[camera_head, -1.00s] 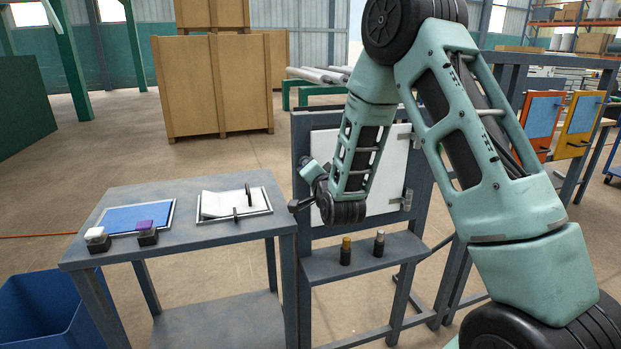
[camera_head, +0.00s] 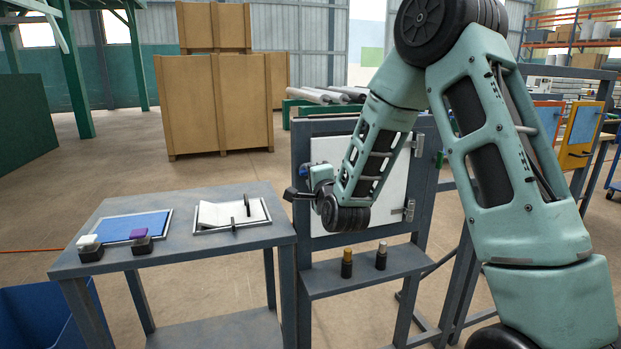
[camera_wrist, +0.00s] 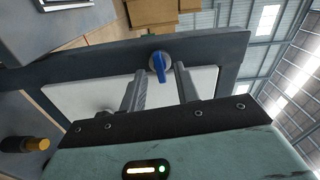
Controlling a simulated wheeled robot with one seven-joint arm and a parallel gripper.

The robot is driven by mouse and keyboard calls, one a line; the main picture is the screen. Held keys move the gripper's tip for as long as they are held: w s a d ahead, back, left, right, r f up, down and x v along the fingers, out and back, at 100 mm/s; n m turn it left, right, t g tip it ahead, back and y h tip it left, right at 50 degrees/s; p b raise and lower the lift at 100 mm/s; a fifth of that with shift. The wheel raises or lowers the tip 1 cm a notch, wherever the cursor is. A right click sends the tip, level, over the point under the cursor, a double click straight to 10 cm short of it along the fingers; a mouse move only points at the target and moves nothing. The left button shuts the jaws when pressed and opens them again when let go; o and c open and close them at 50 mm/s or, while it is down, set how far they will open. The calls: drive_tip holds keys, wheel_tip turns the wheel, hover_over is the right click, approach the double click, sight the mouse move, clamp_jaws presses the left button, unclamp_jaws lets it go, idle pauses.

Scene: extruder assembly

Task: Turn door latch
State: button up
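The white door panel (camera_head: 392,175) is set in a grey upright frame, with hinges on its right side. The blue door latch (camera_wrist: 160,65) shows in the wrist view on a round silver base at the door's edge. Its handle points toward my gripper. My gripper (camera_wrist: 160,73) is open, with one finger on each side of the latch handle and visible gaps between. In the head view my gripper (camera_head: 303,190) is at the door's left edge, partly hidden by my wrist. A bit of blue, seemingly the latch (camera_head: 305,170), shows just above it.
A grey table (camera_head: 185,253) at left holds a blue panel (camera_head: 135,226), an open booklet (camera_head: 232,213) and two small button blocks. Two dark bottles (camera_head: 347,262) stand on the shelf below the door. A blue bin (camera_head: 40,318) is at lower left.

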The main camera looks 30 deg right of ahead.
drive_tip(key=b+v, duration=0.1)
drive_tip(key=v, duration=0.4)
drive_tip(key=shift+s+b, duration=0.15)
drive_tip(key=shift+b, duration=0.15)
